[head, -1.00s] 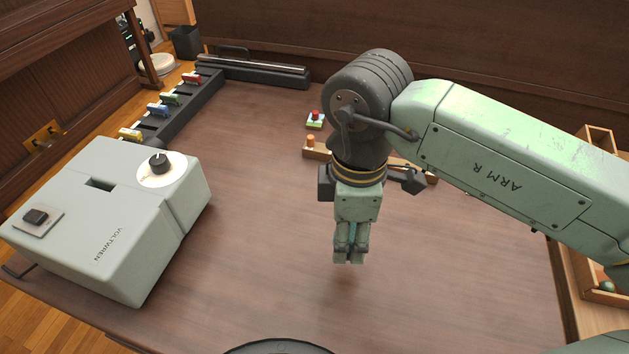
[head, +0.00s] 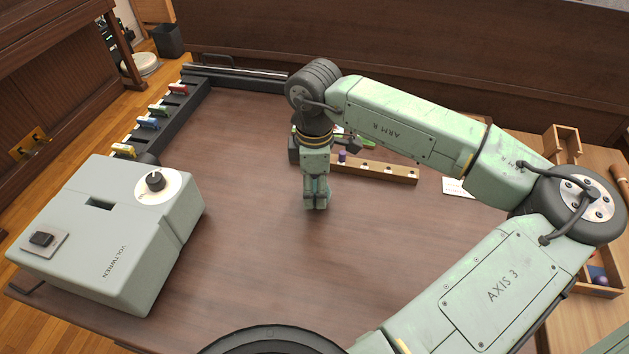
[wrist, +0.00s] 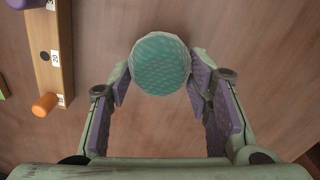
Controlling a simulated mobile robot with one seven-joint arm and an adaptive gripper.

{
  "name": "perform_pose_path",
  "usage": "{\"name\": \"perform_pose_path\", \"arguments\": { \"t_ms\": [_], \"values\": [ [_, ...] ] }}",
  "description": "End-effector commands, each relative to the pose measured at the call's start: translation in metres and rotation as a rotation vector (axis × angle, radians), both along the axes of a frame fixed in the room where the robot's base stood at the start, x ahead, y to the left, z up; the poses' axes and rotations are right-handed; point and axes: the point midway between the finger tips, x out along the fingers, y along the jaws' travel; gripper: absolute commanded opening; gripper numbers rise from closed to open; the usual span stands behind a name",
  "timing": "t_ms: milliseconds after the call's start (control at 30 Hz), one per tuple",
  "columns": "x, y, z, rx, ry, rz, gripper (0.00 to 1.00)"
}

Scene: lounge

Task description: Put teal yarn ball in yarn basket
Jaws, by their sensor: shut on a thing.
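The teal yarn ball (wrist: 161,64) is held between the fingertips of my gripper (wrist: 160,80) in the wrist view. In the head view my gripper (head: 316,205) points down above the middle of the brown table, and its fingers mostly hide the ball. The ball appears clear of the table top, though the height is hard to judge. I cannot identify a yarn basket for certain. A wooden tray (head: 597,291) at the right edge holds small balls, partly behind my arm.
A grey-green machine (head: 105,235) with a dial stands at the left. A dark rack with coloured pieces (head: 165,118) runs along the table's left edge. A wooden peg strip (head: 390,172) lies behind my gripper, with an orange peg (wrist: 45,104). The table's front middle is clear.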

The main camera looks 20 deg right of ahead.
Motion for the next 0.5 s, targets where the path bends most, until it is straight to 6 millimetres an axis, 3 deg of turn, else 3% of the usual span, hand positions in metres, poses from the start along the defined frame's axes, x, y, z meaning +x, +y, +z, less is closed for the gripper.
{"name": "perform_pose_path", "arguments": {
  "t_ms": [433, 467, 500],
  "values": [
    [-0.0002, -0.0002, -0.0074, 0.0, -0.001, -0.001, 0.14],
    [-0.0002, -0.0002, -0.0068, 0.0, -0.001, -0.001, 0.46],
    [-0.0002, -0.0002, -0.0057, 0.0, -0.001, -0.001, 0.49]
  ]
}}
